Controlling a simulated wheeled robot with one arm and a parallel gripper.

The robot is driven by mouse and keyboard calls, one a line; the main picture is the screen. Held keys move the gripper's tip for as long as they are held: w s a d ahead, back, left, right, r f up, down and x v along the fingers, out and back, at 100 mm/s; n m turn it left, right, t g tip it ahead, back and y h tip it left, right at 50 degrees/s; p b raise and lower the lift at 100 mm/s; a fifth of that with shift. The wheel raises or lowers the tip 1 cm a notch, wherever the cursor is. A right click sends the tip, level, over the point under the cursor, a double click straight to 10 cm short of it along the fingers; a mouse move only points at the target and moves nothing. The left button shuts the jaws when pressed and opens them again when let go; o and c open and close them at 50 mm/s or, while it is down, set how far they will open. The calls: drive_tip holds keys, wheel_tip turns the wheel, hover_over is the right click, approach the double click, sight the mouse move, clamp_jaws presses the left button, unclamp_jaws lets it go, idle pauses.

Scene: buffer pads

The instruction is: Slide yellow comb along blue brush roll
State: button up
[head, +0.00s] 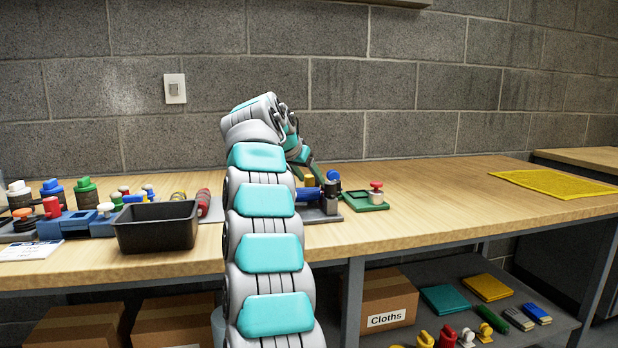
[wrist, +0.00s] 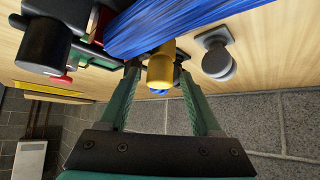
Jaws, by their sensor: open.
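The yellow comb (wrist: 160,66) shows as a rounded block between my gripper's fingertips in the wrist view, against the edge of the blue brush roll (wrist: 185,25). Whether it touches the bristles is unclear. My gripper (wrist: 159,74) is open, with one green finger on each side of the comb; I cannot tell whether either finger touches it. In the head view, the yellow comb (head: 309,180) sits above or behind the blue roll (head: 308,193), and my arm partly hides both. My gripper (head: 306,168) is mostly hidden there.
A dark cylindrical post (wrist: 45,42) stands near the roll's end, and a grey knob (wrist: 216,58) stands beside the comb. A green base with a red knob (head: 376,188) is right of the roll. A black bin (head: 157,228) is left. The bench's right side is mostly clear.

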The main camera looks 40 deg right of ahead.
drive_tip(key=v, duration=0.7)
drive_tip(key=shift+a+r, duration=0.3)
idle(0.3)
